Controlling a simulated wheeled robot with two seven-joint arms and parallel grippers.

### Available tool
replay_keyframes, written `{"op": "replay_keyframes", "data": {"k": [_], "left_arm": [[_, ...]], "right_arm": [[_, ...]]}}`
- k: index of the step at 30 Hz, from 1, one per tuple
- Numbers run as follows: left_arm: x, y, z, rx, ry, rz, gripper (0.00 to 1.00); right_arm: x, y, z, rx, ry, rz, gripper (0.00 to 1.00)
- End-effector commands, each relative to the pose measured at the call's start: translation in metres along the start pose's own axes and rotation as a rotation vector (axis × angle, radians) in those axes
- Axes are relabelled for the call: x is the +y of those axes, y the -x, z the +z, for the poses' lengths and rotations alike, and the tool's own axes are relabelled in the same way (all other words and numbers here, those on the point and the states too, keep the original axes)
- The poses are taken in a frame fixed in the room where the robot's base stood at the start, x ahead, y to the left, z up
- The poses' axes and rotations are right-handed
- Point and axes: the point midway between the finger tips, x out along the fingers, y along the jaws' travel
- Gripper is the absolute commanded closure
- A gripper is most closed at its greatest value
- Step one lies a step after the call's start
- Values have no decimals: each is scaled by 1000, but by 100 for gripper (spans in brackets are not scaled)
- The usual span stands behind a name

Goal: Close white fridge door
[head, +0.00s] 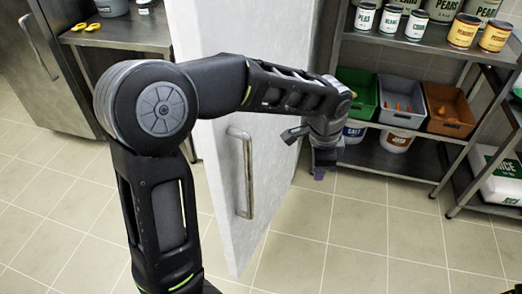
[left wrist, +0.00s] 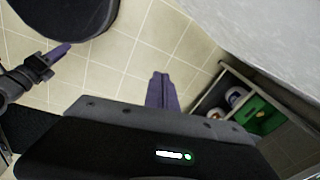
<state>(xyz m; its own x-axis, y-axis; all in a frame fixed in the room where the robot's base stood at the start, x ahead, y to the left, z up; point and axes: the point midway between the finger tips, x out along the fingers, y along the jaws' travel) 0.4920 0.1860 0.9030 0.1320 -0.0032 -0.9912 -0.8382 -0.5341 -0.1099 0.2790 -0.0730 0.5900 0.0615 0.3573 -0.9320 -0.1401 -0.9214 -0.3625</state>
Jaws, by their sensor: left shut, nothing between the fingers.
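The white fridge door (head: 222,60) stands open in the middle of the head view, with its grey bar handle (head: 243,172) on the face toward me. My left arm crosses in front of this face. My left gripper (head: 319,173) points down just right of the door in the picture, shut and empty. In the left wrist view its purple fingers (left wrist: 162,92) are together above floor tiles, apart from a pale surface (left wrist: 265,30), likely the door, at upper right. My right gripper (left wrist: 57,52) shows partly at the left of that view; its opening is unclear. The fridge interior is hidden.
A metal shelf rack (head: 400,165) with cans and green, grey and orange bins stands behind the gripper at right. A steel counter (head: 125,32) with yellow-handled items is at left. The tiled floor (head: 345,240) in front of the rack is clear.

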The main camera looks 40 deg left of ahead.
Motion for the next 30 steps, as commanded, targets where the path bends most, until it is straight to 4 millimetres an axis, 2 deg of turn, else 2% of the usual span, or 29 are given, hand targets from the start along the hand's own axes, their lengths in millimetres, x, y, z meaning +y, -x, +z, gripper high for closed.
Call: {"op": "replay_keyframes", "data": {"k": [1,3,6,9,22,26,30], "left_arm": [[-7,32,17,-67,-60,-3,100],[-9,54,41,-161,-135,17,100],[-6,71,66,-254,-206,56,100],[-4,78,77,-297,-239,81,100],[-3,76,79,-304,-244,88,100],[-2,67,82,-306,-244,90,100],[-1,49,89,-307,-244,91,100]], "right_arm": [[-4,10,0,-1,0,0,64],[-4,11,0,-1,0,0,64],[-4,11,0,-1,0,0,64],[-4,11,0,-2,0,0,64],[-4,11,0,-1,0,0,64],[-4,11,0,-1,0,0,64],[-4,11,0,-1,0,0,64]]}}
